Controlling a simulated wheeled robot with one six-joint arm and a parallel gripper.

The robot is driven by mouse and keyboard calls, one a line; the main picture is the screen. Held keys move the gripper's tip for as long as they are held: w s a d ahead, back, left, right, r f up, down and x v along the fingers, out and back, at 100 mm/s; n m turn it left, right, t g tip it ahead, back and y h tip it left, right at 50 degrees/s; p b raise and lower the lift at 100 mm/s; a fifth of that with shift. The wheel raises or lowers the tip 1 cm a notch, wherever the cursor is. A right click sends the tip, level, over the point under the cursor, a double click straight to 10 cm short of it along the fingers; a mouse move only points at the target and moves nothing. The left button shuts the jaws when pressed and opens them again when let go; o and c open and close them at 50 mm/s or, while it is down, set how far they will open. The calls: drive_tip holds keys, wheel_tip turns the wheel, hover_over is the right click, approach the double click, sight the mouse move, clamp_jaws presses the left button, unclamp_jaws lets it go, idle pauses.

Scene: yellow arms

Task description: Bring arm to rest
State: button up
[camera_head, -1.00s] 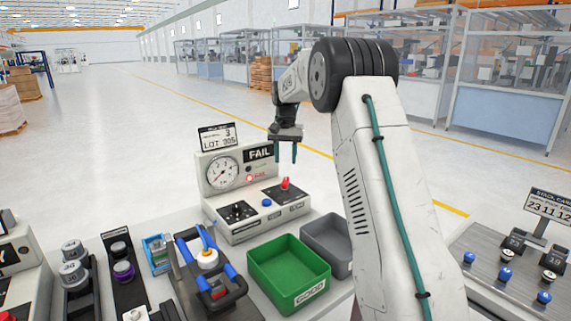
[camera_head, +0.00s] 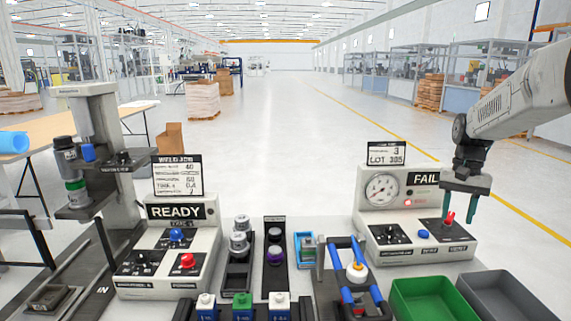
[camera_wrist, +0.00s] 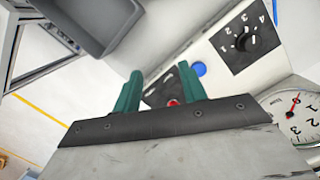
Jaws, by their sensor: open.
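My gripper (camera_head: 460,203) is at the right in the head view, above the right end of the gauge tester (camera_head: 372,220), whose display reads FAIL. Its two green fingers point down and are apart, with nothing between them. The tester's red switch (camera_head: 450,217) shows just by the fingers; I cannot tell whether they touch it. In the wrist view the gripper (camera_wrist: 160,90) shows both fingers spread, with the red switch (camera_wrist: 173,102) partly hidden behind them. My arm reaches in from the right edge.
A green bin (camera_head: 432,298) and a grey bin (camera_head: 512,296) stand in front of the tester. A READY weld station (camera_head: 175,245) stands left. Between them are a blue-handled fixture (camera_head: 378,283) and holders with knobs. Open floor lies behind the bench.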

drive_tip(key=s+a+r+n+t, duration=0.1)
drive_tip(key=s+a+n, duration=0.1)
drive_tip(key=s+a, duration=0.4)
drive_tip(key=s+a+r+n+t, duration=0.1)
drive_tip(key=s+a, duration=0.5)
drive_tip(key=s, duration=1.1)
drive_tip(key=s+a+r+n+t, duration=0.1)
drive_tip(key=s+a, duration=0.5)
drive_tip(key=s, duration=0.6)
drive_tip(key=shift+r+n, duration=0.7)
drive_tip(key=shift+n, duration=0.2)
drive_tip(key=shift+s+d, duration=0.1)
drive_tip(key=shift+c, duration=0.5)
